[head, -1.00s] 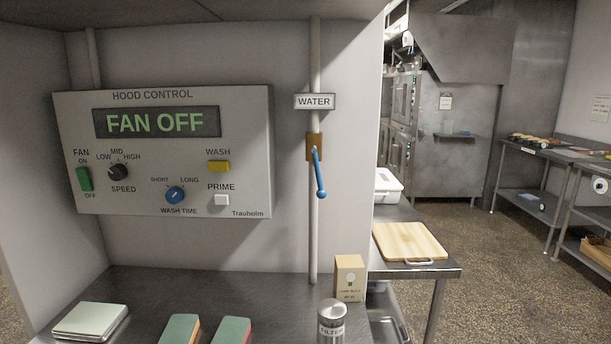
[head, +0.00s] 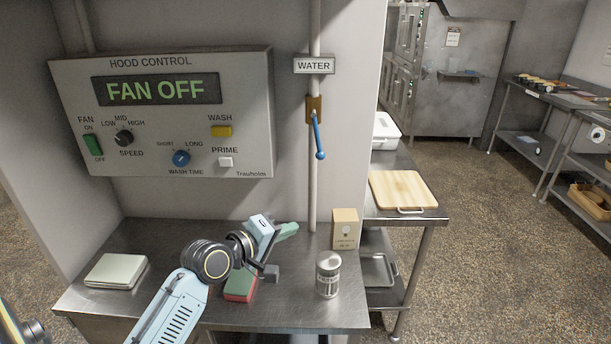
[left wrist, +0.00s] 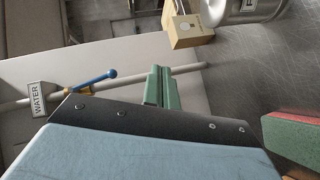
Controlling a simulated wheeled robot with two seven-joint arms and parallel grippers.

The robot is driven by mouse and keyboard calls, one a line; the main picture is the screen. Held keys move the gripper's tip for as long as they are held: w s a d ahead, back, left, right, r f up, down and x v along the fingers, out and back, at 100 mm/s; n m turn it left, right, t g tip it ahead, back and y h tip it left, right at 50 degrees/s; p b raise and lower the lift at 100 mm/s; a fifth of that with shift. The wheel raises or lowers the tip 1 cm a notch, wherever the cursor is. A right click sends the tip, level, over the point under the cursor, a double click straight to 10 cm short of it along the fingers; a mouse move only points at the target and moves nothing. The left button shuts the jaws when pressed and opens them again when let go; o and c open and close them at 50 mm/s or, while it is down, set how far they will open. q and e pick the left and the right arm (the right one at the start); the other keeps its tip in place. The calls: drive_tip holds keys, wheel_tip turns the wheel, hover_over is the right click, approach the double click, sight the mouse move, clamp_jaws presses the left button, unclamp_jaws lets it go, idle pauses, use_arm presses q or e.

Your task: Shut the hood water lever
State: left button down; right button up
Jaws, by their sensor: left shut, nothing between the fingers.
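The hood water lever (head: 319,142) is a blue handle on a brass valve (head: 314,108), on a vertical pipe under the WATER sign (head: 314,65). It hangs down, tilted slightly right of the pipe. In the left wrist view the blue lever (left wrist: 97,82) shows beyond my fingers. My left gripper (head: 288,230) is low over the counter, below and left of the lever, apart from it. Its green fingers (left wrist: 160,88) are shut with nothing between them. My right gripper is in neither view.
The hood control panel (head: 165,115) is left of the pipe and reads FAN OFF. On the counter (head: 200,232) are a pale stack (head: 116,270), a red-green sponge (head: 240,288), a small box (head: 345,229) and a metal canister (head: 328,275). The space before the lever is clear.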

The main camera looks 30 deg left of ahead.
use_arm(q)
drive_tip(key=w+a+r+n+t+y, duration=0.2)
drive_tip(key=w+a+r+n+t, duration=0.1)
drive_tip(key=a+r+n, duration=0.4)
wheel_tip(320, 180, up, 3)
drive_tip(key=shift+w+a+f+t, duration=0.15)
drive_tip(key=shift+w+a+t, duration=0.15)
drive_tip(key=shift+a+t, duration=0.55)
approach(317, 135)
drive_tip(key=w+a+f, duration=0.2)
drive_tip(key=w+a, duration=0.2)
drive_tip(key=shift+g, duration=0.25)
drive_tip(key=w+d+p, duration=0.2)
drive_tip(key=d, duration=0.1)
drive_tip(key=shift+w+r, duration=0.1)
drive_tip(key=shift+w, duration=0.3)
drive_tip(key=shift+d, duration=0.1)
drive_tip(key=shift+w+d+n+b, duration=0.15)
drive_tip(key=shift+n+b, duration=0.15)
drive_tip(key=shift+b, duration=0.2)
